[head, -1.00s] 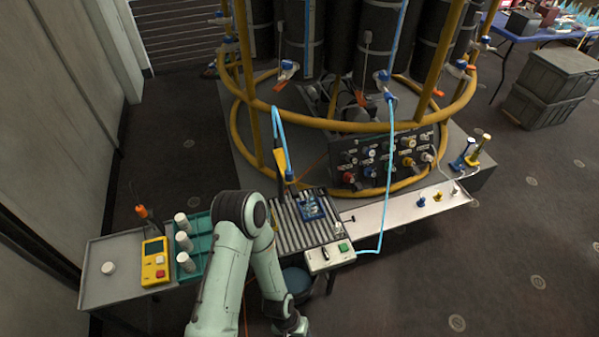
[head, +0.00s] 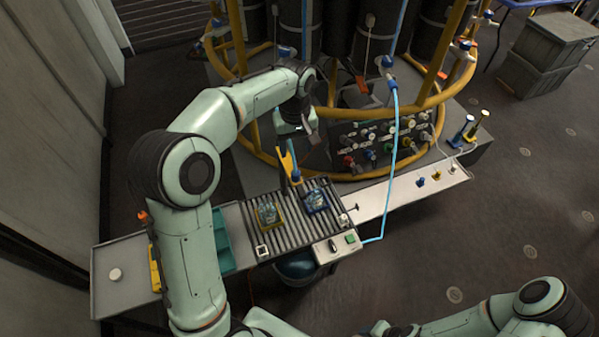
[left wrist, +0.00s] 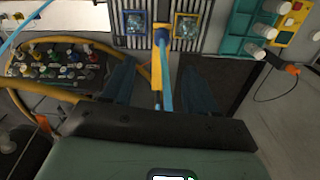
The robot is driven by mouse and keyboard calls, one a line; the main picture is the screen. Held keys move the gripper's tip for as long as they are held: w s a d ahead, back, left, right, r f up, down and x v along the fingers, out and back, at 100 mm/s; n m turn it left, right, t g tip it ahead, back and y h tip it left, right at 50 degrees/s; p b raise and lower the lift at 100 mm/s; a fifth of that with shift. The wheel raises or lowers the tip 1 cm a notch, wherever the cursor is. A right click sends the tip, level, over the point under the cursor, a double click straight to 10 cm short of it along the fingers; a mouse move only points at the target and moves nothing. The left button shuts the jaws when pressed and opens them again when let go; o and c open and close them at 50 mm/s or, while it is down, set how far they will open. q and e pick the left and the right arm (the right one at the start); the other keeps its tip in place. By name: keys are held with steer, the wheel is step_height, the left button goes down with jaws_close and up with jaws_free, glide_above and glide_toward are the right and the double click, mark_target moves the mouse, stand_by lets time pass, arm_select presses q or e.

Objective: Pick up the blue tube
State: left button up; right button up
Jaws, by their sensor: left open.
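A light blue tube with a darker blue end (head: 296,174) hangs beside a yellow upright holder (head: 286,163) at the back of the ribbed bench. My left gripper (head: 302,132) is above and behind it, hiding part of the tube. In the left wrist view, my left gripper (left wrist: 160,72) is open, its two dark fingers spread on either side of the tube (left wrist: 167,82) and the yellow holder (left wrist: 156,72). I cannot tell whether either finger touches it. A second light blue tube (head: 394,120) hangs to the right, down to the bench's front. My right gripper is out of view.
The ribbed bench (head: 262,236) carries a blue-framed piece (head: 316,200) and a yellow-framed piece (head: 269,214). A white shelf (head: 400,197) extends right.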

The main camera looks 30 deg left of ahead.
arm_select(q)
glide_above(296, 172)
step_height(296, 172, down, 5)
steer(key=shift+a+f, duration=0.1)
steer(key=shift+f, duration=0.05)
steer(key=shift+w+f, duration=0.1)
steer(key=shift+f, duration=0.4)
step_height(296, 172, down, 5)
steer(key=shift+s, duration=0.2)
steer(key=shift+c, duration=0.3)
steer(key=c, duration=1)
